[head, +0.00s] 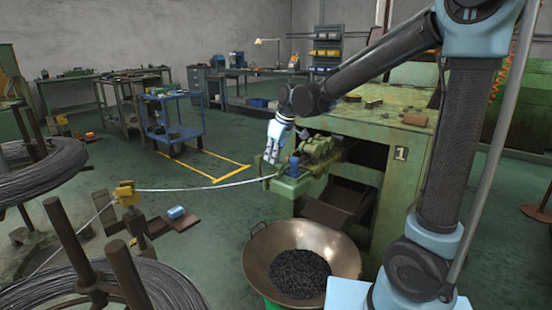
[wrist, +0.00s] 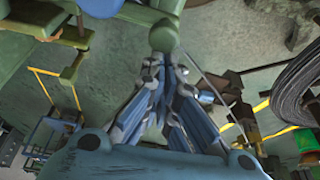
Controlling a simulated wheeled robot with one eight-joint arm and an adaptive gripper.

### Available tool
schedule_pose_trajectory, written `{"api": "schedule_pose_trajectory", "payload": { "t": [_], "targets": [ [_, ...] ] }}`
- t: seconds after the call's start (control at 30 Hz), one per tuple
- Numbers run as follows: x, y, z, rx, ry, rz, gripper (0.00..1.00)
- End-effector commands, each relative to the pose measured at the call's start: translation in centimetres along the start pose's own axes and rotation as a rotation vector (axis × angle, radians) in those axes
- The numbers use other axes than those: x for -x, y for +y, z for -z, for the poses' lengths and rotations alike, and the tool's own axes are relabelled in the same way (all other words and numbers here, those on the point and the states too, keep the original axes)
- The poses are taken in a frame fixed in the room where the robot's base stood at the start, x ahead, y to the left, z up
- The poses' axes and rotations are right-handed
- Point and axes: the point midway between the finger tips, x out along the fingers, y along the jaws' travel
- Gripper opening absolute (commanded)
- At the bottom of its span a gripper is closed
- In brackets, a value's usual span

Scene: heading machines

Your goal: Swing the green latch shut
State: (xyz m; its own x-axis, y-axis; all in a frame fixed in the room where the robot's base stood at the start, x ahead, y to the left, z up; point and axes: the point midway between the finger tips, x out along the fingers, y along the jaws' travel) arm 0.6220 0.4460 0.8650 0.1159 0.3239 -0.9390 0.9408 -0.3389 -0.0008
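A green rounded knob (wrist: 163,36), which looks like the end of the green latch, shows at the top middle of the wrist view. My gripper (wrist: 166,66) points at it, with one fingertip at each lower side of the knob. A narrow gap shows between the fingers; I cannot tell whether they touch or clamp the knob. In the head view my gripper (head: 271,161) points down at the left front of the green machine (head: 345,130), beside its small green bracket (head: 290,184). The latch is not clearly visible there, partly hidden by my gripper.
A wire (head: 215,186) runs from a yellow guide (head: 126,193) to the bracket. A metal bowl (head: 345,250) of dark pieces stands below in front. Wire coils (head: 40,170) stand at left. A blue cart (head: 172,118) stands behind on open floor.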

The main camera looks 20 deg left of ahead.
Motion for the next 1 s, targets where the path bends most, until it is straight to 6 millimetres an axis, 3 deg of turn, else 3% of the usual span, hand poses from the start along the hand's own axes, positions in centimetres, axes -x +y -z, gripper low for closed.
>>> {"api": "schedule_pose_trajectory", "payload": {
  "t": [0.17,0.5,1.0],
  "targets": [
    [-0.1,0.0,0.1,-0.001,-0.005,0.000,0.00],
    [-0.8,-0.1,3.5,-0.010,-0.002,-0.002,0.00],
    [6.8,0.2,3.2,-0.013,-0.001,-0.003,0.00]
  ]
}}
